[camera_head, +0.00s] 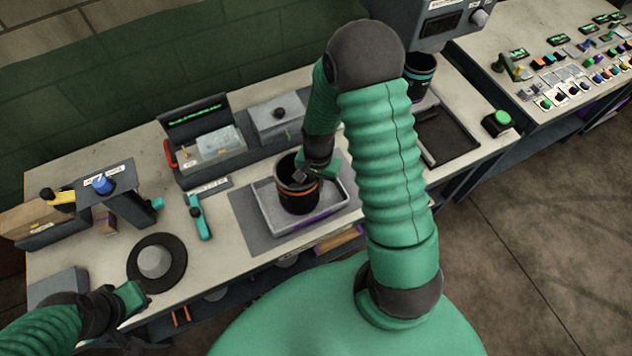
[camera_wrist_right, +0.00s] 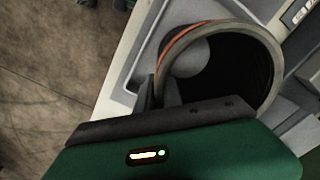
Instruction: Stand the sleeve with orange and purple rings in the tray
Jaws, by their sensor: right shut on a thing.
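The black sleeve with an orange ring (camera_head: 298,204) stands roughly upright inside the pale grey tray (camera_head: 334,208). Its purple ring is not clear to me. My right gripper (camera_head: 306,173) is shut on the sleeve's wall at the upper rim, on its right side in the head view. In the right wrist view, the sleeve's open mouth (camera_wrist_right: 245,34) and orange ring show, with a finger of the right gripper (camera_wrist_right: 163,92) at the wall. Whether the sleeve's base touches the tray floor is hidden. My left gripper (camera_head: 132,296) is at the lower left, away from the tray; its jaws are unclear.
A black sleeve with teal rings (camera_head: 419,75) stands at the back right, behind my right arm. A dark round plate with a grey dome (camera_head: 156,262) and a teal-handled tool (camera_head: 200,217) lie left of the tray. A grey box (camera_head: 276,118) stands behind it.

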